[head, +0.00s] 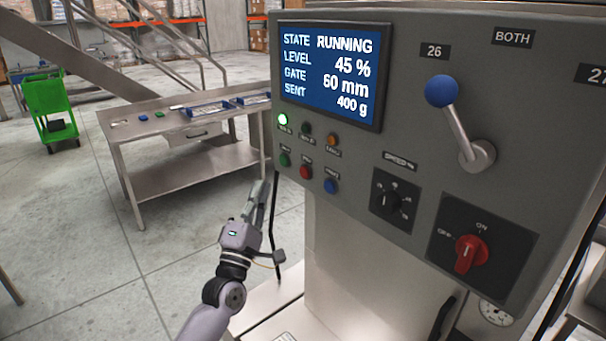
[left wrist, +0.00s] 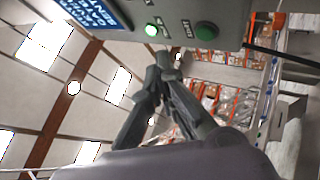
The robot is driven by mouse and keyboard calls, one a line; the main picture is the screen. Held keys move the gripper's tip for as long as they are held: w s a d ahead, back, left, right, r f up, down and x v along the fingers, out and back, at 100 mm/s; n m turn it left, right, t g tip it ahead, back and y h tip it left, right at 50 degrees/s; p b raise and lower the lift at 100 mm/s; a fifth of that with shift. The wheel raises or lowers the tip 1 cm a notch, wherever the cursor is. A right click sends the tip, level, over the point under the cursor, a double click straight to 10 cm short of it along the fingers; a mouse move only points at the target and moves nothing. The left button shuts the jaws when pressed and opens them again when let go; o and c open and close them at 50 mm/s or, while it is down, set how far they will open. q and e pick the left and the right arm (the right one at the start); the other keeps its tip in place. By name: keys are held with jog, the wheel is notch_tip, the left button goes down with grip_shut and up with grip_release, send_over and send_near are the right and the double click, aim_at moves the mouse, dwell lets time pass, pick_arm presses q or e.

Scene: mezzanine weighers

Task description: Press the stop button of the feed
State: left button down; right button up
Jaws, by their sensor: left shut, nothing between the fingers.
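The feed's grey control panel (head: 400,90) fills the right of the head view. Its red button (head: 306,172) sits in a lower row between a green button (head: 285,159) and a blue button (head: 331,186); their labels are too small to read. My left gripper (head: 260,186) is shut and empty, just left of the panel and slightly below the green button, pointing up. In the left wrist view its closed fingers (left wrist: 160,72) are below the panel edge, apart from the green button (left wrist: 206,31). The red button is not visible there. My right gripper is not in view.
The screen (head: 330,72) reads RUNNING. A green lamp (head: 283,120) is lit above the buttons. A speed knob (head: 388,199), red rotary switch (head: 470,254) and blue-knobbed lever (head: 442,91) are further right. A steel table (head: 150,118) stands behind left.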

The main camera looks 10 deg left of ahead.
aim_at(304, 173)
pick_arm(q)
jog(key=w+d+b, duration=0.2)
jog(key=w+d, duration=0.2)
jog(key=w, duration=0.2)
jog(key=shift+d, duration=0.4)
jog(key=shift+w, duration=0.15)
dwell(1.0)
jog(key=shift+w+d+b, duration=0.3)
jog(key=shift+b, duration=0.1)
